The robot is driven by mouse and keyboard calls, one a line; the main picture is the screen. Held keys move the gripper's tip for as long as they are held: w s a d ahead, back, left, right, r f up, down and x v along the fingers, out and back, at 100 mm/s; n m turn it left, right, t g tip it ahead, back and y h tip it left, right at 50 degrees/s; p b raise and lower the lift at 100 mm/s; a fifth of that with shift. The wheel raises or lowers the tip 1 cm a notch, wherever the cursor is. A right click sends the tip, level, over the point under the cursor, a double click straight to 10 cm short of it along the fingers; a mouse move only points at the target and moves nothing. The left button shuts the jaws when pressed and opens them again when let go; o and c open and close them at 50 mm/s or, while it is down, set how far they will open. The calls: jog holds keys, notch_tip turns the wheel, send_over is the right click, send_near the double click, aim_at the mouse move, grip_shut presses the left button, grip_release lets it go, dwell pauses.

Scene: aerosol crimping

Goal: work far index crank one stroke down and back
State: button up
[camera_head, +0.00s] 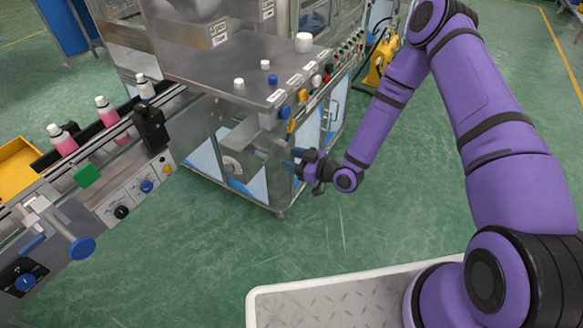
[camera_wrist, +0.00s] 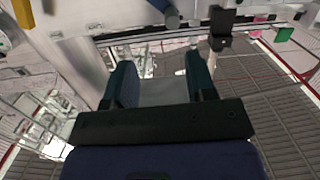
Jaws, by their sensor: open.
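My gripper (camera_head: 291,162) is in front of the steel machine's lower front, below its panel edge. In the wrist view its two dark fingers (camera_wrist: 163,80) stand wide apart, with nothing between them. A blue cylindrical grip (camera_wrist: 165,8) shows at the top edge of the wrist view, beyond the fingertips and apart from them. A blue grip (camera_head: 285,112) also shows on the machine's front in the head view, above my gripper. I cannot tell surely which part is the far index crank, or whether both views show the same grip.
The steel machine (camera_head: 235,62) carries loose caps on its top. A conveyor (camera_head: 75,172) at left holds pink bottles (camera_head: 62,139), a green block (camera_head: 86,175) and a black box (camera_head: 150,128). A blue knob (camera_head: 82,248) is nearer. Green floor (camera_head: 335,225) is clear below my gripper.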

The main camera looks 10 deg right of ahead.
aim_at(267, 158)
jog(key=shift+m+t+y, duration=0.4)
jog(key=shift+w+a+f, duration=0.3)
jog(key=shift+w+a, duration=0.35)
jog(key=shift+a, duration=0.65)
jog(key=shift+w+a+f, duration=0.3)
jog(key=shift+w+a, duration=0.3)
jog(key=shift+a, duration=0.75)
jog(key=shift+w+a+f, duration=0.3)
jog(key=shift+w+a, duration=0.35)
jog(key=shift+a, duration=0.65)
grip_shut()
